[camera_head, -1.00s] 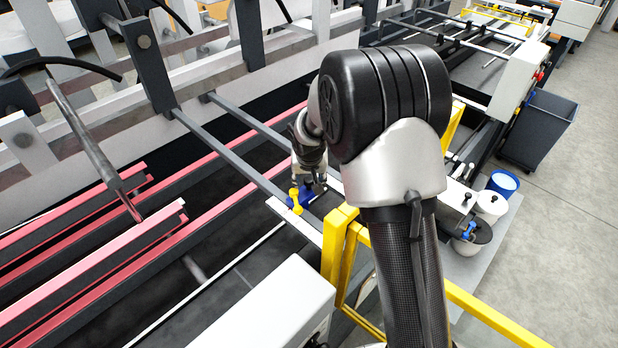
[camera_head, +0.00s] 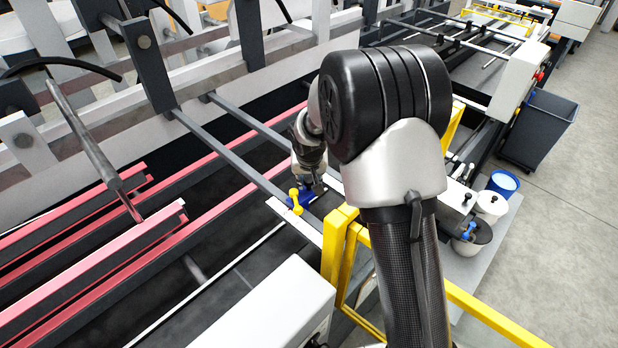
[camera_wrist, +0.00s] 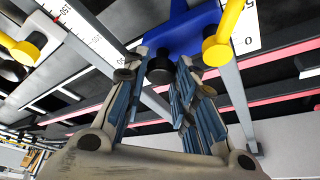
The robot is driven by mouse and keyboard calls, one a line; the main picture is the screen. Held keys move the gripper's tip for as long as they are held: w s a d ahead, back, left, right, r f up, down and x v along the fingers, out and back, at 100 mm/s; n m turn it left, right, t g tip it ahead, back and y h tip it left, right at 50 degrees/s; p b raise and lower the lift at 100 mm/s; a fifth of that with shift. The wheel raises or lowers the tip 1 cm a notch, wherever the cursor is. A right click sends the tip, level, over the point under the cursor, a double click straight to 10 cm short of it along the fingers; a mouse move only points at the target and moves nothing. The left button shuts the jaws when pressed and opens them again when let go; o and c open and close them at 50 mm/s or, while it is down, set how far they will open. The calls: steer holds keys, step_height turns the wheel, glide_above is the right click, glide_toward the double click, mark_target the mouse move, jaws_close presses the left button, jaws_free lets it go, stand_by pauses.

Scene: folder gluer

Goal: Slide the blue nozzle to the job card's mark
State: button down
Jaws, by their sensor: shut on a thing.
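The blue nozzle (camera_head: 308,195) sits on the cross rail beside the yellow frame in the head view. In the wrist view it is a blue block (camera_wrist: 180,36) with a black round part below it. A yellow thumbscrew (camera_wrist: 222,46) stands at its right side; it also shows in the head view (camera_head: 295,200). My gripper (camera_head: 309,180) is at the nozzle. In the wrist view my gripper (camera_wrist: 164,82) has its fingers on both sides of the black part, shut on the nozzle. A white scale (camera_wrist: 88,32) runs behind, its figures partly covered. I cannot make out a job card.
A second yellow thumbscrew (camera_wrist: 26,50) is at the left of the wrist view. The yellow guard frame (camera_head: 338,240) stands close to the nozzle. Red-edged rails (camera_head: 110,265) lie to the left. White pots (camera_head: 491,206) and a dark bin (camera_head: 540,130) are at right.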

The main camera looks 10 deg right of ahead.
steer(key=shift+w+b, duration=0.1)
steer(key=shift+b, duration=0.45)
steer(key=shift+a, duration=0.1)
steer(key=c, duration=1.3)
jaws_free()
steer(key=v, duration=1.2)
